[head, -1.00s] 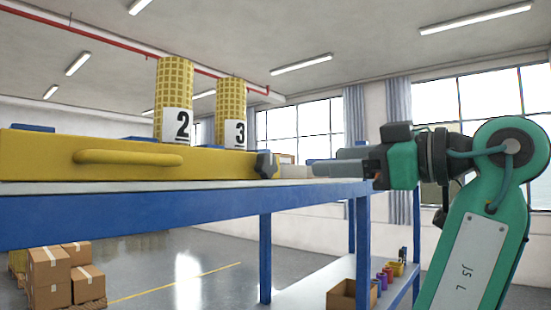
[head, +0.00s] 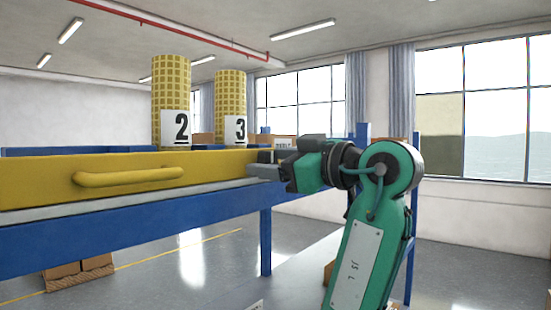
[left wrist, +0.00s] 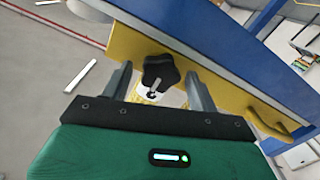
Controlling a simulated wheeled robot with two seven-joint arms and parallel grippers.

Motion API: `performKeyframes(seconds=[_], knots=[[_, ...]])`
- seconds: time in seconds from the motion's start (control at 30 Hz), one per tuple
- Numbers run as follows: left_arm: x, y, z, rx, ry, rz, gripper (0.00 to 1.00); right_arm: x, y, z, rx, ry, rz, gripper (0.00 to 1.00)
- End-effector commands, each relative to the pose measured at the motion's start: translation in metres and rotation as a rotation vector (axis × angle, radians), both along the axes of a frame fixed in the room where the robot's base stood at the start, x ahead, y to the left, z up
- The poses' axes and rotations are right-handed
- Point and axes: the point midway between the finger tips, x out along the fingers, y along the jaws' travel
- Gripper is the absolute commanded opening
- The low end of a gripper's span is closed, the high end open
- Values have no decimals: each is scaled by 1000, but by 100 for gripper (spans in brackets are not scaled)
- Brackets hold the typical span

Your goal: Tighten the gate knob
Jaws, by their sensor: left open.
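The gate is a long yellow bar (head: 60,182) with a rounded handle (head: 128,177), at the left of the head view. Its black lobed knob (left wrist: 159,74) shows at the gate's end in the left wrist view. My left gripper (head: 262,170) is open at that end of the gate, its fingers pointing left in the head view. In the left wrist view the knob lies between the two spread fingers, with a gap on both sides. In the head view the fingers mostly hide the knob. My right gripper is not in view.
The gate lies along a blue bench frame (head: 150,225). Yellow mesh rolls stand behind it, labelled 2 (head: 171,90) and 3 (head: 230,95). Boxes on a pallet (head: 80,275) stand on the floor at lower left. Windows are behind on the right.

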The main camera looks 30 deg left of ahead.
Motion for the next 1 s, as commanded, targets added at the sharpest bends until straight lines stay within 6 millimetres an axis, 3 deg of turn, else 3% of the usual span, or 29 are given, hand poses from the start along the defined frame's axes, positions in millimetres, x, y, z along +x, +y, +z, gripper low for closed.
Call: performKeyframes(seconds=[0.07,0.3,0.67,1.0], knots=[[0,0,0,0,0,0,60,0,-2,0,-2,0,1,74],[0,0,0,0,0,0,15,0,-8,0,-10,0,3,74],[0,-1,-1,5,49,-1,15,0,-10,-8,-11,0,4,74],[1,-1,-3,24,286,-3,15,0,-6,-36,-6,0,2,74]])
